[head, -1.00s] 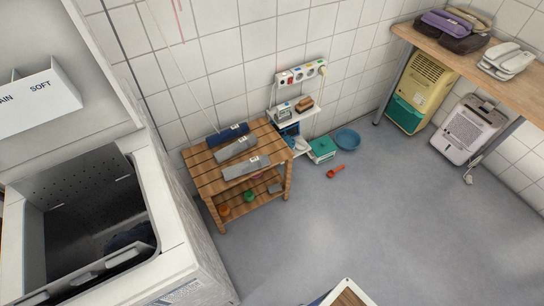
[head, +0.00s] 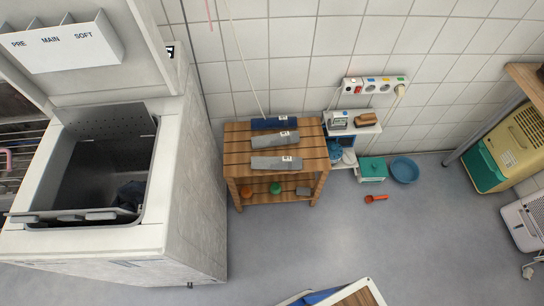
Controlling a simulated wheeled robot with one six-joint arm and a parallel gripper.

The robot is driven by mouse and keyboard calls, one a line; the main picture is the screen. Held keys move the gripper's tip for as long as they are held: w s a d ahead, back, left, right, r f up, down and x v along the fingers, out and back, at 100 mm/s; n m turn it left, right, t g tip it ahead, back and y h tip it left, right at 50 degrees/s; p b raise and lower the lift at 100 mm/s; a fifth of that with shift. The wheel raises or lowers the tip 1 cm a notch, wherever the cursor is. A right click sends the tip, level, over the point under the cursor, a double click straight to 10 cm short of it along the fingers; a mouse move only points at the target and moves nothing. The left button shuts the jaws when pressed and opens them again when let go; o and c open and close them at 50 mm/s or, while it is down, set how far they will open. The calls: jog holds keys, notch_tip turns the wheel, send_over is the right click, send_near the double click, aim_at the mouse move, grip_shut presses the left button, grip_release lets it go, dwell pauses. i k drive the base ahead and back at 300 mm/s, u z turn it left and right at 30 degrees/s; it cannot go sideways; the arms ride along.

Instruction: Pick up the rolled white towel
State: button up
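I cannot make out a rolled white towel for sure in the head view now. Three rolled or folded cloths with tags lie on a slatted wooden table: a dark blue one (head: 278,123) at the back, a grey one (head: 274,139) in the middle and a lighter grey one (head: 276,163) at the front. The table (head: 237,160) stands against the tiled wall. A small whitish shape (head: 348,157) shows low in the white wall shelf, too small to tell. My gripper is not in view.
An open top-loading washer (head: 180,190) stands at left, with dark cloth inside. A teal box (head: 372,169), a blue basin (head: 405,170) and a red scoop (head: 376,198) are on the floor. A wooden worktop (head: 526,80) juts in at right. The middle floor is clear.

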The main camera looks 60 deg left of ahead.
aim_at(266, 162)
jog(key=u, duration=0.6)
jog(key=i, duration=0.6)
jog(key=u, duration=0.95)
jog(key=i, duration=0.25)
jog(key=u, duration=0.25)
